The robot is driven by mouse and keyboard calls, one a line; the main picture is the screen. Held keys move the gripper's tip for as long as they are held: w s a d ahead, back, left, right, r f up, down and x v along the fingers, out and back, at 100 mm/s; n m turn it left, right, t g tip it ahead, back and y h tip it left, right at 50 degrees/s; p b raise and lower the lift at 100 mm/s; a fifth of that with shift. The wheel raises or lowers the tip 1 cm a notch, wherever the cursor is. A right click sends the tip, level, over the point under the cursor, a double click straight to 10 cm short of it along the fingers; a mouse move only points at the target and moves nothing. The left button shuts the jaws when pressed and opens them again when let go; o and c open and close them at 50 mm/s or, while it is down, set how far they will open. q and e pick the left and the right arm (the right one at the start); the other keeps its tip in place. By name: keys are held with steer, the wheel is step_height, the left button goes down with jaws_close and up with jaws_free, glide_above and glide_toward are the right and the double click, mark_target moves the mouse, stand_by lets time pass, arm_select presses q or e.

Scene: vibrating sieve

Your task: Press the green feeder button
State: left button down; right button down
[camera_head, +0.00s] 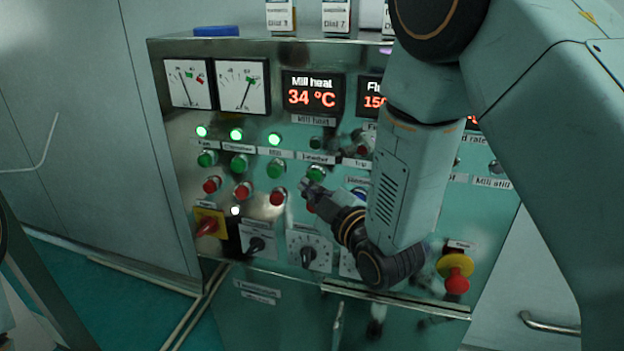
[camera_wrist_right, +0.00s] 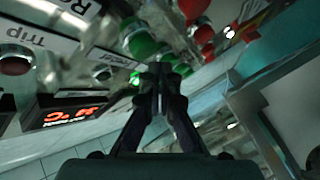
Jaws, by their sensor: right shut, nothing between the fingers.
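The green feeder button (camera_head: 316,173) is the fourth green button from the left in its row on the control panel, under the feeder label. The lamp above it is dark. In the right wrist view a large green button (camera_wrist_right: 143,45), which looks like the feeder one, sits just past the fingertips, slightly left. My right gripper (camera_head: 309,190) is shut and empty. Its fingertips are close to the feeder button's lower edge in the head view; I cannot tell whether they touch. The fingers also show shut in the wrist view (camera_wrist_right: 160,75). My left gripper is not in view.
Three more green buttons, including the mill button (camera_head: 276,168), lie left, with lit lamps above. Red buttons (camera_head: 243,191) sit below them. A yellow-red switch (camera_head: 208,224) is lower left, and a red emergency knob (camera_head: 456,278) lower right. My right arm hides part of the panel.

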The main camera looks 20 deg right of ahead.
steer(key=shift+w+d, duration=0.25)
steer(key=shift+w, duration=0.05)
steer(key=shift+a, duration=0.1)
steer(key=shift+w+d, duration=0.4)
steer(key=shift+w, duration=0.05)
stand_by(1.1)
steer(key=shift+s, duration=0.1)
steer(key=shift+s+a, duration=0.55)
steer(key=shift+s, duration=0.15)
